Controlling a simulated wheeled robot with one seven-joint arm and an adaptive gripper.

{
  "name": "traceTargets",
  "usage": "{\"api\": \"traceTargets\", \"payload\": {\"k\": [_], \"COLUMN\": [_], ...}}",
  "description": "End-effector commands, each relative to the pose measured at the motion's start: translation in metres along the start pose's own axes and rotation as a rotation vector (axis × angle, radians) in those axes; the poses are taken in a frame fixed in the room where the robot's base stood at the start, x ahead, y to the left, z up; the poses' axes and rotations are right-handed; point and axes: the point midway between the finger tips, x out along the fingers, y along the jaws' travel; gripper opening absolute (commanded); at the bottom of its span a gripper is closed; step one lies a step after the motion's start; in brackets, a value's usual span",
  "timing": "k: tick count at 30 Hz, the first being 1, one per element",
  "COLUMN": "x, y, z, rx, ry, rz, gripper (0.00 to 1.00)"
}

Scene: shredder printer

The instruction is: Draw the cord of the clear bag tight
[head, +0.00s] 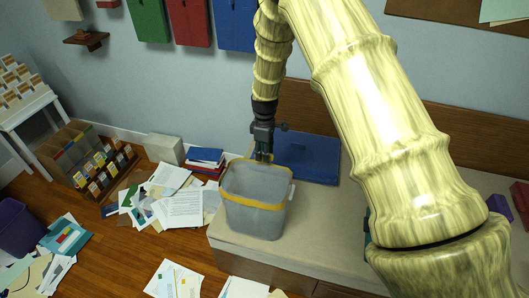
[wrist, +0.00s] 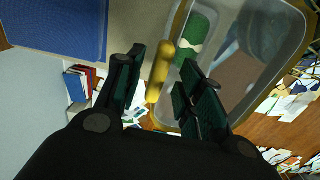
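The clear bag (head: 253,207) looks like a see-through, box-shaped container standing upright on the beige bench top. A yellow cord (head: 250,205) runs as a band around its upper rim. My gripper (head: 264,157) points down at the bag's far rim. In the wrist view my gripper (wrist: 160,75) has its two dark fingers apart. A thick yellow piece of the cord (wrist: 161,70) lies between them, with gaps visible on both sides. Inside the bag is a green item (wrist: 196,40) with a pale band; other contents are unclear.
A blue flat panel or folder (head: 308,158) lies on the bench (head: 320,215) behind the bag. Papers (head: 180,207) and books (head: 205,160) litter the floor to the left. A purple bin (head: 18,228) stands at far left. My arm hides part of the bench at right.

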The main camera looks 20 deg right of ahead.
Motion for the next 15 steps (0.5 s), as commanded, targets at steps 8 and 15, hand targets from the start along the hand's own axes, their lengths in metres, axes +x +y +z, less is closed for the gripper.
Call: {"api": "traceTargets", "payload": {"k": [8, 15], "x": [0.0120, 0.0126], "y": [-0.0002, -0.0002], "z": [0.0000, 0.0001], "rx": [0.000, 0.000], "ry": [0.000, 0.000], "rz": [0.001, 0.001], "gripper": [0.38, 0.38]}}
